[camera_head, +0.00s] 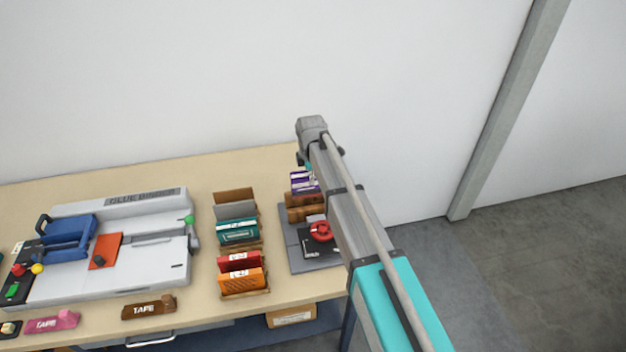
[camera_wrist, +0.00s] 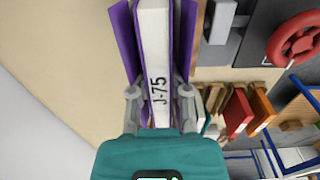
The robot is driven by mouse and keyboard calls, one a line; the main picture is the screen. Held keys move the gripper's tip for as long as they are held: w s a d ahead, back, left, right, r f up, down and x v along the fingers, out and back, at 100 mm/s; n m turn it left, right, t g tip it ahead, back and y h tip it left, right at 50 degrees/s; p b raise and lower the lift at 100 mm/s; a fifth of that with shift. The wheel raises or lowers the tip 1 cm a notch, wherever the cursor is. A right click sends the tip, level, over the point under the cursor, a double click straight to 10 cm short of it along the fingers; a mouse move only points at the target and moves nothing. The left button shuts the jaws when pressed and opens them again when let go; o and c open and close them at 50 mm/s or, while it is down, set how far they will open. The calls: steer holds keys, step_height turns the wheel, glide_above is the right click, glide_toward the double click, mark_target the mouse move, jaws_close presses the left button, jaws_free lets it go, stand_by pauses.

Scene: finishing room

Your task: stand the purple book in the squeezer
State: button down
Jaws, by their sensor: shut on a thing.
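The purple book (camera_wrist: 153,45) has purple covers around a white middle marked J-75. My gripper (camera_wrist: 160,92) is shut on it, one finger on each side. In the head view the book (camera_head: 303,181) shows only in part at the squeezer's far end, beside my arm. The squeezer (camera_head: 290,240) has a grey base, brown wooden jaws and a red handwheel. Its red wheel (camera_wrist: 296,40) also shows in the wrist view, with a brown jaw edge close along the book's right side. I cannot tell whether the book is between the jaws or touches the base.
A rack of brown, grey and teal books (camera_head: 238,232) and a rack of red and orange ones (camera_head: 242,282) stand left of the squeezer. A glue binder (camera_head: 140,270) fills the table's left. Tape holders (camera_head: 148,308) lie at the front edge. A wall stands behind the table.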

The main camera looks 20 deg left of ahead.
mark_target(311, 195)
steer(key=shift+f, duration=0.2)
stand_by(0.4)
step_height(311, 195, down, 5)
steer(key=b, duration=0.5)
steer(key=shift+f+b, duration=0.2)
steer(key=shift+b, duration=0.2)
steer(key=shift+f+b, duration=0.6)
stand_by(1.5)
steer(key=c, duration=0.9)
jaws_free()
steer(key=shift+o, duration=0.2)
steer(key=shift+r, duration=0.1)
steer(key=shift+s+r+p, duration=0.1)
steer(key=shift+r+p, duration=5.35)
steer(key=shift+p, duration=0.1)
steer(key=shift+d, duration=0.1)
